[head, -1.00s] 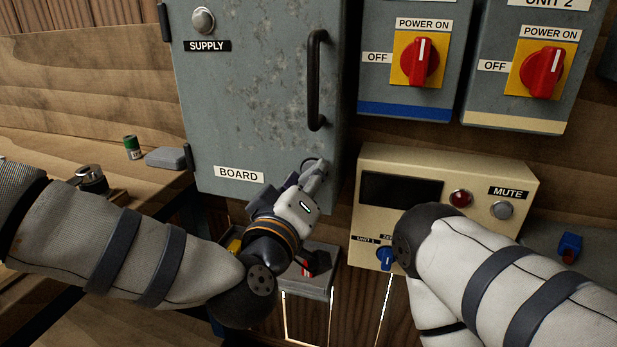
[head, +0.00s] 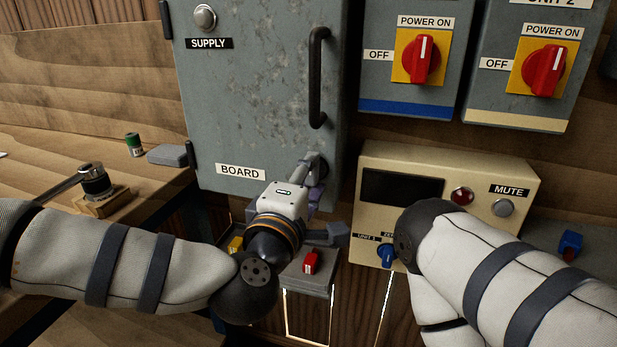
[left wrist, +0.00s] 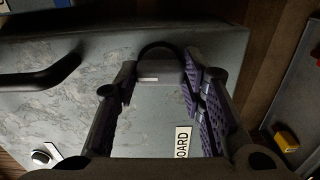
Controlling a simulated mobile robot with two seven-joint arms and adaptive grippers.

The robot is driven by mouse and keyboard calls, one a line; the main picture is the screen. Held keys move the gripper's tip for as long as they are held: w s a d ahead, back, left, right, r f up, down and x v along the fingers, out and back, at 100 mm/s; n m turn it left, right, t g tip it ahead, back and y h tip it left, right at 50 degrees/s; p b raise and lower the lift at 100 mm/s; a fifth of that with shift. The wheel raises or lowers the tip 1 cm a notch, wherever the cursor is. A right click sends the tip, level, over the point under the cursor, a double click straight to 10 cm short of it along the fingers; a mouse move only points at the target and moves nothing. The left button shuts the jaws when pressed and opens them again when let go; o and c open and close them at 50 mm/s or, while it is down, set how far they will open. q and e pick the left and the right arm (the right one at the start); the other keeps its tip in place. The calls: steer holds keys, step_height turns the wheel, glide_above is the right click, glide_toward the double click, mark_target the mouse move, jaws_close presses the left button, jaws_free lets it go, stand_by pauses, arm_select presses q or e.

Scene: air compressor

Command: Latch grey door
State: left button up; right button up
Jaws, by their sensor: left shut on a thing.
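The grey door (head: 255,95) of the cabinet looks closed, with a black bar handle (head: 317,78) on its right side and a BOARD label at its lower edge. A dark round latch (head: 321,167) sits at the door's lower right corner, mostly hidden by my gripper. My left gripper (head: 314,172) is shut on this latch. In the left wrist view the grey door (left wrist: 60,100) fills most of the picture, and the dark rim of the latch (left wrist: 160,48) shows between the purple-padded fingers (left wrist: 162,85). My right gripper is hidden; only its arm shows.
A beige box (head: 480,175) with a MUTE button stands right of the cabinet. Two red power switches (head: 421,58) (head: 543,70) are above it. A small grey box with a red switch (head: 310,262) is below my left gripper. A wooden bench (head: 60,150) is at left.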

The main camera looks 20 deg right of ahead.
arm_select(q)
steer(key=shift+n, duration=0.3)
steer(key=o, duration=1.1)
steer(key=shift+o, duration=0.2)
steer(key=v, duration=1.2)
